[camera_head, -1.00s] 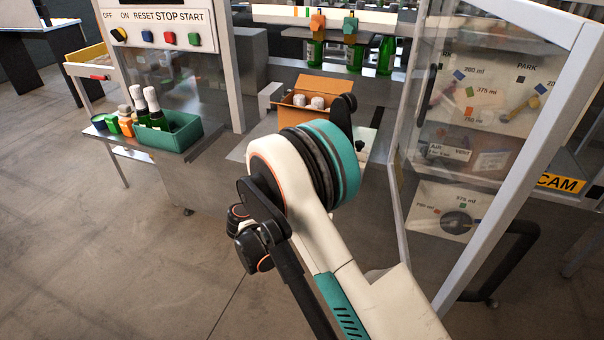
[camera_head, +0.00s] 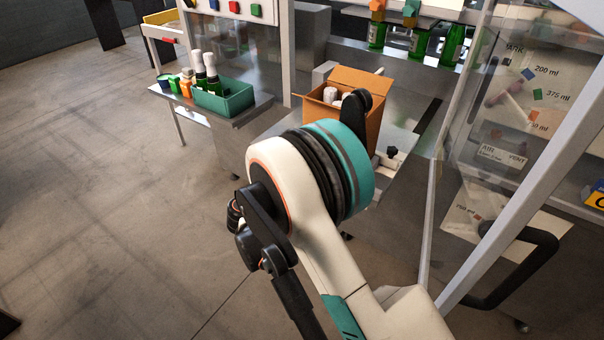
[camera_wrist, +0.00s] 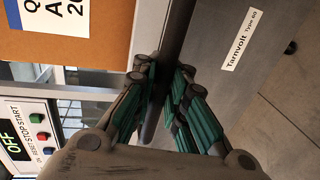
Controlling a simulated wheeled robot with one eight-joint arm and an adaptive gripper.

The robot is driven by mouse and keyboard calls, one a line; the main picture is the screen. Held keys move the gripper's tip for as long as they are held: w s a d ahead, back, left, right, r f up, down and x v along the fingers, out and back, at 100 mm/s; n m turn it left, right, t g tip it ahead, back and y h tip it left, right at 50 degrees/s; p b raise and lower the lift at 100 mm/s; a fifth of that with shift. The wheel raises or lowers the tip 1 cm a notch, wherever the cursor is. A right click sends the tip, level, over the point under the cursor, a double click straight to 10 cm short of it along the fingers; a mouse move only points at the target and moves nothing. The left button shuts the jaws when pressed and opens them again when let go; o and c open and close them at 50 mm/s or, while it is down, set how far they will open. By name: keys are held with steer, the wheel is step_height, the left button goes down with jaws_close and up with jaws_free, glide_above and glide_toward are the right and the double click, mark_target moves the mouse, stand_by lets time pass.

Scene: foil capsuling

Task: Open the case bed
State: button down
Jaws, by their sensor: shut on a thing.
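The case bed (camera_head: 405,145) is a flat grey metal platform in the head view, beyond my arm. An open cardboard case (camera_head: 368,84) with white-topped bottles stands on it. A small black knob shows near its right front. In the wrist view my gripper (camera_wrist: 163,98) is shut on a dark bar (camera_wrist: 172,38) running between its teal-padded fingers, beside the case (camera_wrist: 108,38). How the bar joins the bed is hidden. In the head view my arm hides the gripper and the bed's front.
A glazed door frame (camera_head: 535,165) with a black handle (camera_head: 515,285) stands at the right. A green crate (camera_head: 228,103) of bottles sits on a side shelf at left. Green bottles (camera_head: 420,45) hang or stand at the back. Floor at left is clear.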

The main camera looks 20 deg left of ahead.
steer(key=shift+r, duration=0.1)
steer(key=c, duration=1.6)
jaws_free()
steer(key=shift+s, duration=0.1)
steer(key=v, duration=1.2)
